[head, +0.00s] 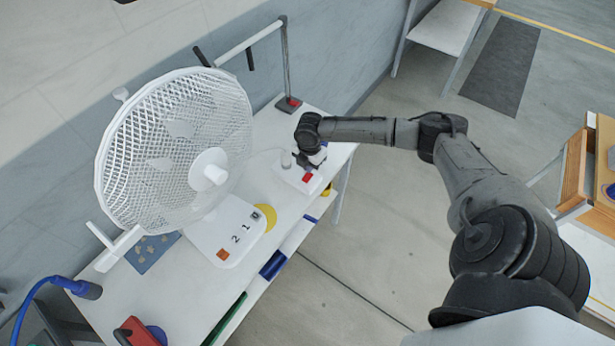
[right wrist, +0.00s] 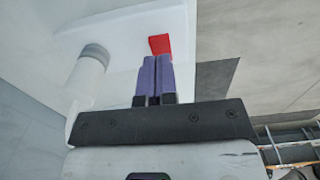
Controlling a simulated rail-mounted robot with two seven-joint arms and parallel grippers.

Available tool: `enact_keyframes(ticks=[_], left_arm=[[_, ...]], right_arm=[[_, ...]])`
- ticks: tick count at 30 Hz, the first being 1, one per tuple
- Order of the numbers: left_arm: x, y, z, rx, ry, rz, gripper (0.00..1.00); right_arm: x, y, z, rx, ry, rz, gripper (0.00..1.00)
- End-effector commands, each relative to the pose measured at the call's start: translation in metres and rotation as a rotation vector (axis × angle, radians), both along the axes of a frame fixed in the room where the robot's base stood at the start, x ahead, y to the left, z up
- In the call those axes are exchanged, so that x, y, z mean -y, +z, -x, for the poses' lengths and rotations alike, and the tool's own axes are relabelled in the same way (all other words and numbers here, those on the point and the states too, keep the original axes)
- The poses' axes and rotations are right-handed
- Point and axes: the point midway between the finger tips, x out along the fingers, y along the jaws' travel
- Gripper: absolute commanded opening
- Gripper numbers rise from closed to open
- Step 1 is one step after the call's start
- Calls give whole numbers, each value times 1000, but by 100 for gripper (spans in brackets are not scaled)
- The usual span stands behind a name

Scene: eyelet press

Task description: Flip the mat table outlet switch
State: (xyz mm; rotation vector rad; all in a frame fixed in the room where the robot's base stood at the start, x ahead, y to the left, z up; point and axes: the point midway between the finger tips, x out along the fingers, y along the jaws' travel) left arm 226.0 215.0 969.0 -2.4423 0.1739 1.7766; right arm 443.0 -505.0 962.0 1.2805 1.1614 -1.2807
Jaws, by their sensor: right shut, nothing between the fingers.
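The outlet is a white block (head: 296,181) on the white table, with a red switch (head: 307,178) on it. My right gripper (head: 308,163) is over the outlet, pointing down at it. In the right wrist view its two purple fingers (right wrist: 155,62) are shut together with nothing between them. Their tips are right at the near edge of the red switch (right wrist: 160,44); I cannot tell if they touch it. The switch's position is not clear. A white cylindrical plug (right wrist: 90,60) stands to the left of the fingers. My left gripper is not in view.
A large white fan (head: 180,150) stands on the table to the left, its base (head: 230,235) carrying numbered buttons. A metal post (head: 287,60) with a red-marked foot rises behind the outlet. A yellow disc (head: 265,216) lies near the front edge.

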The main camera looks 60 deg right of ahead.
Motion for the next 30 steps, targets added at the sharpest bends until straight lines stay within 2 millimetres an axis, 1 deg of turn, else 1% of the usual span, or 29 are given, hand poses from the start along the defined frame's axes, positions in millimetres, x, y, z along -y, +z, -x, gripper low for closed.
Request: enact_keyframes(ticks=[30], left_arm=[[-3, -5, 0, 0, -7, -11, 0]], right_arm=[[0, -13, 0, -1, 0, 0, 0]])
